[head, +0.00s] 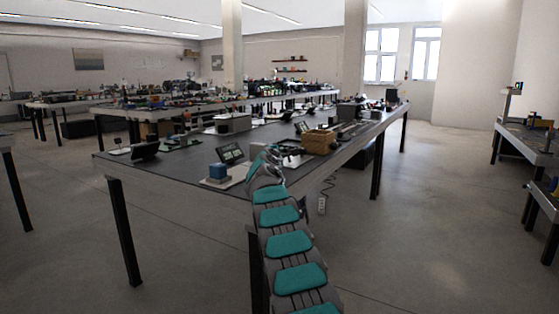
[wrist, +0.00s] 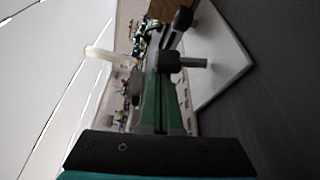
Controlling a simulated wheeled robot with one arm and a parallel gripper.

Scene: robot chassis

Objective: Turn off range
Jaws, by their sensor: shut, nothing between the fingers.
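My arm reaches forward to the near edge of the long dark-topped workbench (head: 185,165). My gripper (head: 270,153) is shut and empty at the arm's end, small in the head view, above the bench's near part. I cannot make out a range among the bench objects. A tilted dark panel with a screen (head: 232,153) and a blue block (head: 219,171) stand left of my gripper. The wrist view is turned sideways. It shows a dark green part and black pieces with a short grey peg (wrist: 193,62), beside a pale board (wrist: 222,60); I cannot tell what these pieces are.
A brown box (head: 319,141) stands on the bench right of my gripper. A small dark stand (head: 145,151) is at the bench's left. More cluttered benches fill the back and the right side (head: 530,140). The floor (head: 430,230) right of the bench is clear.

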